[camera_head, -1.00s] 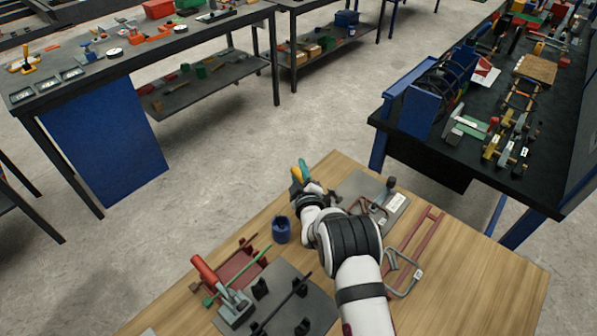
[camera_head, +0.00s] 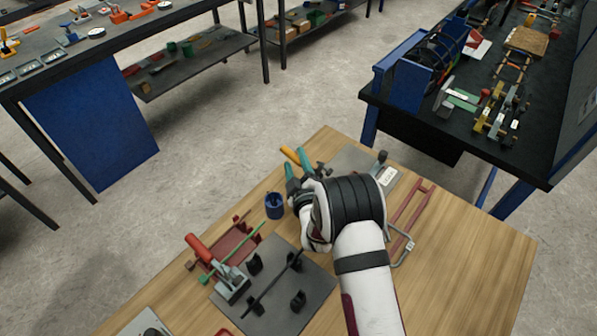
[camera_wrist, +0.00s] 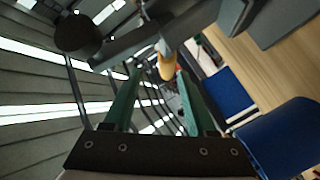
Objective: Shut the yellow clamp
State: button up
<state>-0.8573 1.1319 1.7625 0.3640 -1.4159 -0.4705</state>
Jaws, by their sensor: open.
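The yellow clamp shows mainly as a yellow-orange handle (camera_head: 290,155) near the table's far edge, beside the grey plate (camera_head: 352,160). My gripper (camera_head: 297,161) is open, with its teal fingers by the handle. In the wrist view the handle tip (camera_wrist: 166,66) appears between the open green fingers of my gripper (camera_wrist: 159,76). A dark grey bar (camera_wrist: 132,42) with a round black pad crosses the wrist view above. My wrist hides much of the clamp's base in the head view. I cannot tell whether a finger touches the handle.
A blue cup (camera_head: 274,207) stands left of my wrist, close to it. A red-handled clamp (camera_head: 212,262) and a grey board (camera_head: 280,300) with black holders lie nearer. A red frame (camera_head: 410,208) lies to the right. Bare wood is free at the right front.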

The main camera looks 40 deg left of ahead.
jog(key=v, duration=0.5)
